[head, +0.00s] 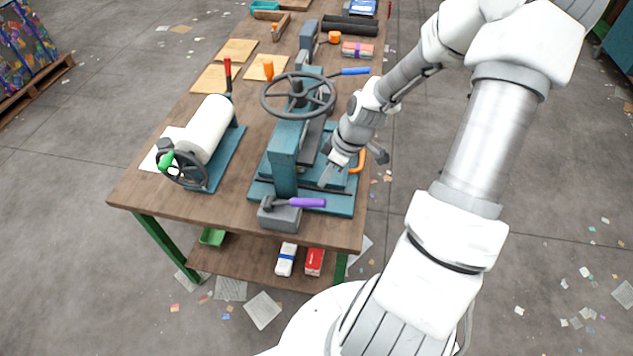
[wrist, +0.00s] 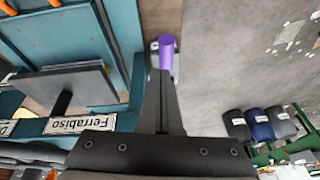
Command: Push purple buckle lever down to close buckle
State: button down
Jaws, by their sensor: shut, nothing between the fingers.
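The purple buckle lever (head: 308,202) sticks out to the right from a small grey buckle block (head: 280,216) at the near edge of the workbench. In the head view it looks roughly level, above the block. My gripper (head: 323,184) is shut and empty, with its fingertips pointing down just behind the lever. In the wrist view the purple lever (wrist: 167,50) shows just beyond the shut fingertips (wrist: 160,72), which hide part of the block. I cannot tell whether fingers and lever touch.
The teal press (head: 284,160) with its dark handwheel (head: 298,95) stands close behind the buckle. A white roller machine (head: 207,130) is to the left on the wooden bench (head: 150,196). Free floor lies to the right.

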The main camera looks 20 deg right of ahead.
jog(key=s+d+r, duration=0.3)
jog(key=d, duration=0.1)
jog(key=shift+d, duration=0.3)
dwell(0.5)
